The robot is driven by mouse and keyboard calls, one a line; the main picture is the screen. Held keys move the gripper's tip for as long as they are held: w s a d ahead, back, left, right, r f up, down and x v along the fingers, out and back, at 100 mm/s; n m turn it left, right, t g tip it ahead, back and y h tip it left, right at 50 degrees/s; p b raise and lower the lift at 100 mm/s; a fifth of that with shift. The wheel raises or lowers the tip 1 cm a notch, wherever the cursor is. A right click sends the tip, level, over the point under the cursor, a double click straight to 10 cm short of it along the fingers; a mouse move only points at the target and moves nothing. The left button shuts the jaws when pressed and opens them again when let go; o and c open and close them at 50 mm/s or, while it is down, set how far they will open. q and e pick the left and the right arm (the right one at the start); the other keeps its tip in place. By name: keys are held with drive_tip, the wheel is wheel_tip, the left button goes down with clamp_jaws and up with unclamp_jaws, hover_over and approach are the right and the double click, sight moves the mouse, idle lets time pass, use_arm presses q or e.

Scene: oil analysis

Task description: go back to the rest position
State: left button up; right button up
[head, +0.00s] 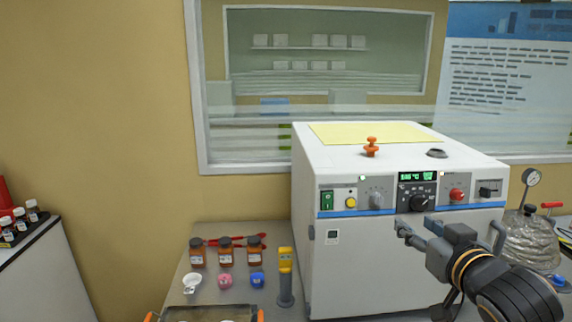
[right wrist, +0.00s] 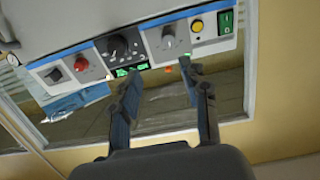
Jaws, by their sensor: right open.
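My right gripper (head: 402,231) is in front of the white oven-like machine (head: 350,260), below its control panel. In the right wrist view my right gripper (right wrist: 160,72) has its two fingers apart with nothing between them. The panel shows a green switch, a yellow button, a grey knob (head: 376,197), a black dial (head: 416,199) under a lit green display, and a red knob (head: 456,194). I cannot tell whether a finger touches the machine. My left gripper is not in view.
Several brown bottles (head: 225,251), small cups (head: 225,281) and a yellow-topped device (head: 285,275) stand left of the machine. A foil-wrapped vessel (head: 532,242) with a gauge stands at right. An orange valve knob (head: 371,147) is on the machine's top. A cabinet (head: 45,275) is at far left.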

drive_tip(key=s+a+f+g, duration=0.1)
drive_tip(key=s+f+g, duration=0.3)
drive_tip(key=f, duration=0.8)
drive_tip(key=s+a+f+g, duration=0.1)
drive_tip(key=s+f+g, duration=0.1)
drive_tip(key=s+f, duration=0.8)
drive_tip(key=s+a+f+g+h, duration=0.1)
drive_tip(key=s+f+g, duration=0.6)
drive_tip(key=s+f, duration=1)
wheel_tip(320, 180, down, 24)
drive_tip(key=n, duration=0.1)
drive_tip(key=s+d+f+g, duration=0.2)
drive_tip(key=s+f, duration=1.5)
drive_tip(key=shift+s+d+f, duration=0.15)
drive_tip(key=shift+d+f, duration=0.15)
drive_tip(key=shift+f, duration=0.05)
